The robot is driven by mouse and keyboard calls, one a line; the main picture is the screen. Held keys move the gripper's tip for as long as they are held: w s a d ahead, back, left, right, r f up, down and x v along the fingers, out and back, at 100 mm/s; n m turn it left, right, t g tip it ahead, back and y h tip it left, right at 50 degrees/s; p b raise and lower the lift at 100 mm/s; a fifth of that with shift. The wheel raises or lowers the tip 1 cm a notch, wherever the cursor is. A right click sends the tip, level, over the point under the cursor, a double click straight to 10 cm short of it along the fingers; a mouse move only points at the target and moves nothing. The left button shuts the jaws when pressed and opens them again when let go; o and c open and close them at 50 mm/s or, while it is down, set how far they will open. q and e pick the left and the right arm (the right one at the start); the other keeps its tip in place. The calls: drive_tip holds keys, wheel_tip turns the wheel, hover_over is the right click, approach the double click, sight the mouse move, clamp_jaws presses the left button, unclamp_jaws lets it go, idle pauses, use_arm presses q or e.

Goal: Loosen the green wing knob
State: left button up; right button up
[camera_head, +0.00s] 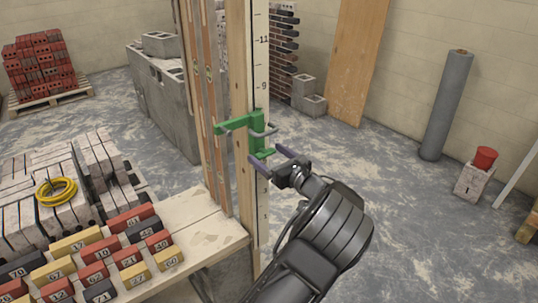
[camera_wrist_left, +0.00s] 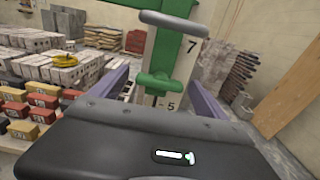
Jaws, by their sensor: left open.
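The green wing knob (camera_head: 265,153) sits low on a green clamp bracket (camera_head: 238,123) fixed to an upright board with a number scale. It also shows in the left wrist view (camera_wrist_left: 158,82), below a grey bar (camera_wrist_left: 174,23) on the green bracket. My left gripper (camera_head: 265,154) is open, its two purple fingers on either side of the knob. In the left wrist view, the knob appears about midway between the fingers, with a gap on each side. I cannot tell how deep it lies between them. My right gripper is not in view.
A wooden bench (camera_head: 208,236) with numbered coloured blocks stands at lower left. A yellow coil (camera_head: 57,191) lies on grey blocks. A grey roll (camera_head: 446,105) and a red tub (camera_head: 485,158) stand at right. The floor between them and my arm is clear.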

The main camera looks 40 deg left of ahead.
use_arm(q)
drive_tip(key=shift+c, duration=0.5)
drive_tip(key=c, duration=1.3)
